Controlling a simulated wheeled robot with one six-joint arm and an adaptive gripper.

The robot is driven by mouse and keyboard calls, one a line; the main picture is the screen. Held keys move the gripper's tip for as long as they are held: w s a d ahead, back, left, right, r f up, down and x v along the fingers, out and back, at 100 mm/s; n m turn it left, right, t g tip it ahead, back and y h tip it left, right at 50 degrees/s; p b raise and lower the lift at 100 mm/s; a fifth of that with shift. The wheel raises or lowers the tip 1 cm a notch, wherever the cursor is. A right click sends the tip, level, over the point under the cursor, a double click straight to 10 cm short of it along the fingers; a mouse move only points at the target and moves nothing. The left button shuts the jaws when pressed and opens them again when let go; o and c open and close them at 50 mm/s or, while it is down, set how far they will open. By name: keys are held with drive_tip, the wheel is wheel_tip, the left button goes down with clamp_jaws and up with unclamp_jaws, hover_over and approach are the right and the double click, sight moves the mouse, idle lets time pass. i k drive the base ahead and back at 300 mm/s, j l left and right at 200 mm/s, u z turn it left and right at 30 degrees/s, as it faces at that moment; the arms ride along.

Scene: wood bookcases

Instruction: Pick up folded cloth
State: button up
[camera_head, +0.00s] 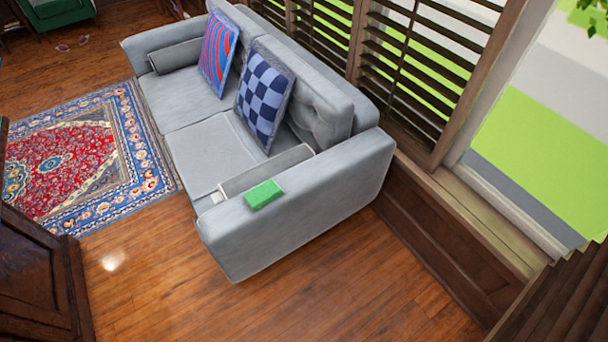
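A small green folded cloth (263,194) lies flat on top of the near armrest of the grey sofa (300,215). It looks like a thick rectangular block, and its top is fully visible. My gripper is not in view, and nothing of my arm shows near the cloth.
Two patterned cushions, one striped (217,52) and one checked (264,97), lean on the sofa back. A red and blue rug (85,160) lies at left. Dark wood furniture (35,275) stands at lower left. A shuttered window wall (430,85) is at right. Wood floor in front is clear.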

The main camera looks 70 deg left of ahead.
sight(260, 196)
drive_tip(key=j+u, duration=0.1)
drive_tip(key=u, duration=0.3)
drive_tip(key=i+u, duration=0.1)
drive_tip(key=u, duration=0.35)
drive_tip(key=j+u, duration=0.15)
drive_tip(key=u, duration=0.25)
drive_tip(key=i+u, duration=0.1)
drive_tip(key=u, duration=0.3)
drive_tip(key=i+u, duration=0.1)
drive_tip(key=u, duration=0.3)
